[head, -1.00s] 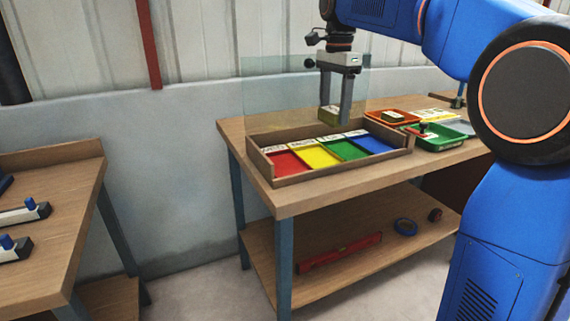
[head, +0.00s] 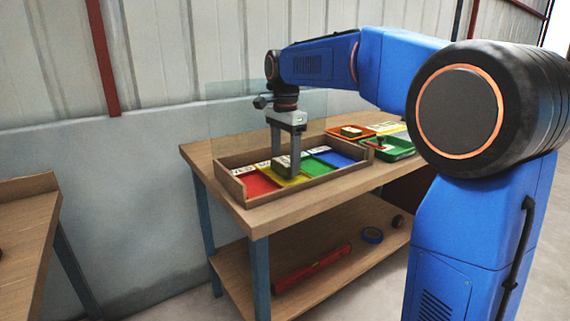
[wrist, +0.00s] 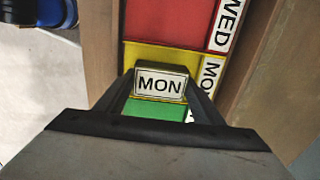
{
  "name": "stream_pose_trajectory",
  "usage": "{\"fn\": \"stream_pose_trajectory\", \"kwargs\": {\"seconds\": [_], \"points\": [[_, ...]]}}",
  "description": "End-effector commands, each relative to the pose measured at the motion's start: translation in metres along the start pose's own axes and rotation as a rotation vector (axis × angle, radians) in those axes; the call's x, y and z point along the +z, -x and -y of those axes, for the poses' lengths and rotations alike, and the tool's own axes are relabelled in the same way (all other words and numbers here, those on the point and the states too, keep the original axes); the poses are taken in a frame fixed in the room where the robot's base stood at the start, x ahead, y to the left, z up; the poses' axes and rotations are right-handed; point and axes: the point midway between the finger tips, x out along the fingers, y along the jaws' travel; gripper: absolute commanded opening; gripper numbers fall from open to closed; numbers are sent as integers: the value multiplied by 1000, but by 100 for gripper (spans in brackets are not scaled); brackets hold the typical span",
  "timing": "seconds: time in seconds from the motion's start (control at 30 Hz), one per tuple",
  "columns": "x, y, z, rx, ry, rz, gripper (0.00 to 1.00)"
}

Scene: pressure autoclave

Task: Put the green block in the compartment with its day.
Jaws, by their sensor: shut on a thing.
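My gripper (head: 285,172) is shut on a small block (wrist: 160,84) with a white MON label. The block's sides look dark, and I cannot make out their colour well. The wooden divided box (head: 247,202) has red (head: 259,187), yellow (head: 296,181), green (head: 315,168) and blue (head: 335,159) compartments. My gripper points down over the yellow compartment, whose label reads MON in the wrist view (wrist: 211,72). The block is over the yellow floor, close to the green compartment (wrist: 150,108). I cannot tell whether it touches the floor. The red compartment's label reads WED.
A clear panel (head: 232,118) stands behind the box. An orange tray (head: 338,132) and a green tray (head: 402,150) with small items sit right of it. Another bench (head: 25,215) stands left.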

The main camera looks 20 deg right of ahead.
Motion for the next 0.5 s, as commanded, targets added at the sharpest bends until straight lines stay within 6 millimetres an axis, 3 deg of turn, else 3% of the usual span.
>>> {"fn": "stream_pose_trajectory", "kwargs": {"seconds": [0.1, 0.47, 0.5], "points": [[0, -10, 0, 0, 0, 0, 39], [0, -13, 0, 0, 0, 0, 39], [0, -13, 0, 0, 0, 0, 69]]}}
